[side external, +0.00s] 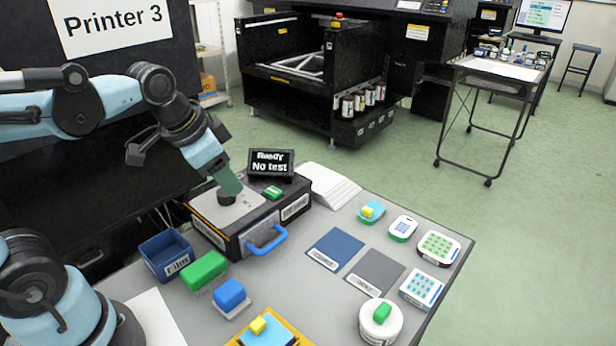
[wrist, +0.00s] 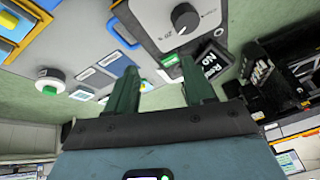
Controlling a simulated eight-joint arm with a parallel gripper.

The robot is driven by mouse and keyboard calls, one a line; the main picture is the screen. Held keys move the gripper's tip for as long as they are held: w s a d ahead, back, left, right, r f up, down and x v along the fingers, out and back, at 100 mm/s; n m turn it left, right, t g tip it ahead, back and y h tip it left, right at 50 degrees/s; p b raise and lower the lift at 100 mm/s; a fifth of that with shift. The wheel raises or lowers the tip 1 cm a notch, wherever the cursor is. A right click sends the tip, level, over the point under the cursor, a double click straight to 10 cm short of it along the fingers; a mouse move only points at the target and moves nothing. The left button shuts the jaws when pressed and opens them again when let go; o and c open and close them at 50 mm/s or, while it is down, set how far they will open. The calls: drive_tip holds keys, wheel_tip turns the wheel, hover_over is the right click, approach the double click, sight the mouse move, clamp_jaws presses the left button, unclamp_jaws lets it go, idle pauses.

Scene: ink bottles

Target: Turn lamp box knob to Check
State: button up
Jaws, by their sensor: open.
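The lamp box (side external: 235,222) is a dark case with a pale grey top plate and a blue handle (side external: 267,241) at its front. A dark round knob (side external: 226,198) stands on the plate. In the wrist view the knob (wrist: 186,17) has a white pointer mark, with small scale marks around it that I cannot read. My gripper (side external: 229,184) comes down from the upper left and appears just above the knob, partly covering it. In the wrist view my gripper's green fingers (wrist: 158,66) are apart and empty. The knob lies beyond their tips, not between them.
A small display (side external: 270,163) reading "Ready No test" stands behind the box, with a white paper stack (side external: 330,187) beside it. A blue bin (side external: 166,254), green block (side external: 204,271) and blue block (side external: 230,295) stand in front. Flat cards lie to the right.

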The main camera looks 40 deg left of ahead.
sight(226, 196)
drive_tip(key=shift+o, duration=0.7)
drive_tip(key=w+a+r+m+g, duration=0.2)
drive_tip(key=a+r+m+g, duration=0.1)
drive_tip(key=m, duration=0.4)
drive_tip(key=shift+w+a+r+g, duration=0.2)
drive_tip(key=shift+a+r+g, duration=0.2)
drive_tip(key=shift+a+g, duration=0.2)
drive_tip(key=f, duration=0.3)
drive_tip(key=f+m, duration=0.1)
drive_tip(key=f, duration=0.3)
drive_tip(key=a+f+m+g, duration=0.1)
drive_tip(key=f, duration=0.3)
drive_tip(key=shift+w+f, duration=0.2)
drive_tip(key=shift+c, duration=0.3)
drive_tip(key=c, duration=1)
